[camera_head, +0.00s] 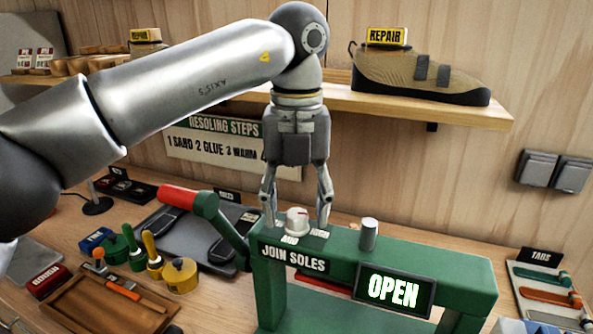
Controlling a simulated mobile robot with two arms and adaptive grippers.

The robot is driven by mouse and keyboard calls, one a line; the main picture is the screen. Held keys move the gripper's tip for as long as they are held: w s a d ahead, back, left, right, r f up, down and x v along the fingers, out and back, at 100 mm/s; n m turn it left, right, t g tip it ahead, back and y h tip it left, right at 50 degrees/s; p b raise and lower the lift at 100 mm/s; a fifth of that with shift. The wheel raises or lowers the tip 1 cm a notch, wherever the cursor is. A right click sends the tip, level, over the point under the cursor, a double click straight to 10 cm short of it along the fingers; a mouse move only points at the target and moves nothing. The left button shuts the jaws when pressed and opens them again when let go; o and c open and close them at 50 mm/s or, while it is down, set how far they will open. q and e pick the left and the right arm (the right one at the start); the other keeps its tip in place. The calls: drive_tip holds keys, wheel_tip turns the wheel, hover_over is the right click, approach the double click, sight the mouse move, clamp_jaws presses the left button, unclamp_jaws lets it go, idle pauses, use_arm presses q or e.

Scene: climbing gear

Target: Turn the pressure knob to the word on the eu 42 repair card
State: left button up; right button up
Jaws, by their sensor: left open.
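The pressure knob (297,220) is a pale round knob with a red mark, on top of the green press (395,255) labelled JOIN SOLES. Small word labels lie at its foot; the right one seems to read HIGH, and the left one is unclear. My left gripper (297,214) points down, open, one finger on each side of the knob; I cannot tell whether they touch it. A yellow REPAIR card (387,36) sits on the tan shoe (420,76); another REPAIR card (143,34) is at the upper left. No EU 42 is readable. My right gripper is out of view.
A red-handled lever (190,199) rises left of the knob, and a metal peg (369,234) stands to its right. An OPEN sign (394,290) fronts the press. The wooden shelf (460,113) overhangs behind. Tools and a tray (92,318) crowd the lower left.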

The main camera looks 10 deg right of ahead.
sight(296, 212)
use_arm(q)
wheel_tip(296, 212, up, 11)
idle(0.4)
idle(0.4)
